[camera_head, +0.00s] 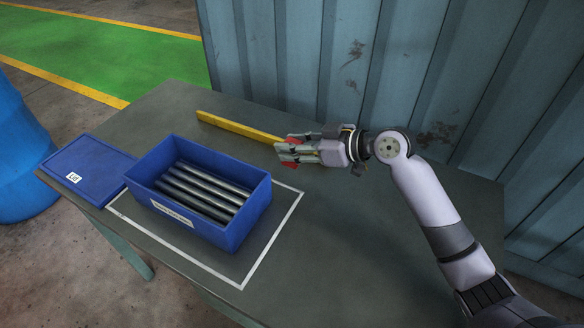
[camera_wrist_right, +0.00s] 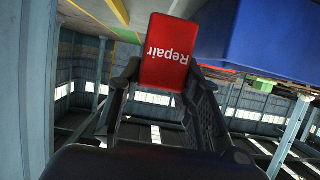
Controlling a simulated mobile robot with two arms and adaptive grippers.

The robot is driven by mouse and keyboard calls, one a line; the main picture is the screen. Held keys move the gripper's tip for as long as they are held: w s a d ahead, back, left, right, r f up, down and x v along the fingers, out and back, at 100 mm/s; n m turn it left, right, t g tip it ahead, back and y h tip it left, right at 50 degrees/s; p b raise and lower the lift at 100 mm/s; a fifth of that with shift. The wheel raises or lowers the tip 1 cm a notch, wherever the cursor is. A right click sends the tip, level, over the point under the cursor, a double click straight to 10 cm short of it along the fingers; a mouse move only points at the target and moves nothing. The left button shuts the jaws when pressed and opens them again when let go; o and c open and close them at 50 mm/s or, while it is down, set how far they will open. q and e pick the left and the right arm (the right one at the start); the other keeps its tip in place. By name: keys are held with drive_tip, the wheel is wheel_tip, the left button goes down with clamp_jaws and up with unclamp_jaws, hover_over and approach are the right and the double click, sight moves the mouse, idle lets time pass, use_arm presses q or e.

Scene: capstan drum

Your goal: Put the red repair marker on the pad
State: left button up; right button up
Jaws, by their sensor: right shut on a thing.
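My right gripper (camera_head: 286,150) comes in from the right and is shut on the red repair marker (camera_head: 288,157). Only small red parts show between the fingers in the head view. In the right wrist view the marker (camera_wrist_right: 167,52) is a red block with the white word "Repair", held between the fingertips (camera_wrist_right: 160,85). It is held over the table, to the right of the blue bin. A dark area with a white outline (camera_head: 258,252) lies under and around the bin; I cannot tell whether this is the pad. My left gripper is not in view.
The open blue bin (camera_head: 238,226) holds several dark metal rods (camera_head: 203,190). A flat blue lid (camera_head: 88,168) lies at the table's left. A yellow bar (camera_head: 238,128) lies behind the bin. The table's (camera_head: 350,250) front right is clear. A corrugated wall (camera_head: 300,60) stands behind.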

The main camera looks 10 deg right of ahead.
wheel_tip(320, 180, down, 8)
drive_tip(key=shift+r, duration=0.25)
drive_tip(key=shift+f, duration=0.1)
drive_tip(key=o, duration=1.2)
